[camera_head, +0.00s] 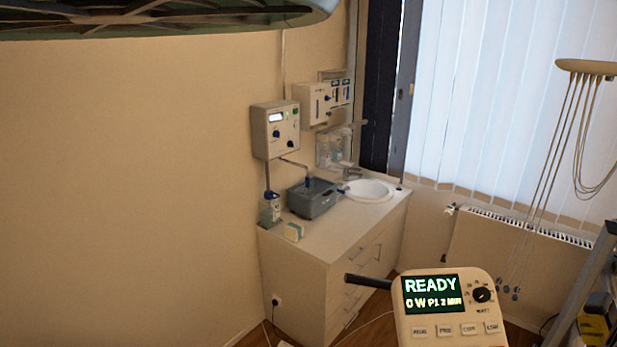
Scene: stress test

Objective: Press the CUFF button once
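No button that I can read as CUFF shows in the head view. A cream control unit (450,312) stands at the bottom right, with a lit screen (432,293) reading READY and 0 W. It has a dark dial (481,295) and a row of small pale buttons (457,330) whose labels are too small to read surely. A beige wall box (275,129) with a small display, a green spot and dark knobs hangs in the corner. Another wall unit (323,100) with gauges is to its right. My gripper is not in view.
A white cabinet (300,262) carries a grey basin (313,199), a bottle (270,208) and a round sink (368,190). A radiator (515,255) is under the blinds. Cords (560,150) hang at right. A large dark-ribbed thing (160,18) spans the top left.

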